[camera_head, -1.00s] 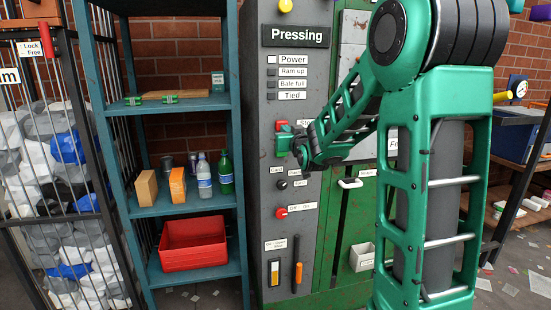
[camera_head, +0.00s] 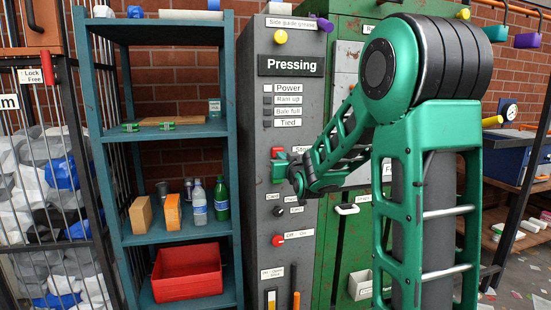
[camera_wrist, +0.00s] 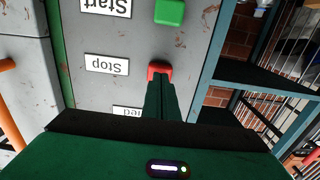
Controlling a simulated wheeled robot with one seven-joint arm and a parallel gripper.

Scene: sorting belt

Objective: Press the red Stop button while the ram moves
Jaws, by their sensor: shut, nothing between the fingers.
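The red Stop button (camera_wrist: 159,69) sits on the grey panel beside the label "Stop" (camera_wrist: 106,64), which reads upside down in the wrist view. The green Start button (camera_wrist: 169,12) is beyond it. My gripper (camera_wrist: 161,84) is shut and empty, its fingertips at the red button and overlapping its near edge. Whether they touch or press it I cannot tell. The ram is not visible.
Indicator lamps labelled Power, Ram up, Bale full and Tied (camera_head: 267,122) are above. Two knobs, one black (camera_head: 278,211) and one red (camera_head: 278,239), are below. A teal shelf (camera_head: 180,237) stands close on the left; a green cabinet (camera_head: 345,240) is on the right.

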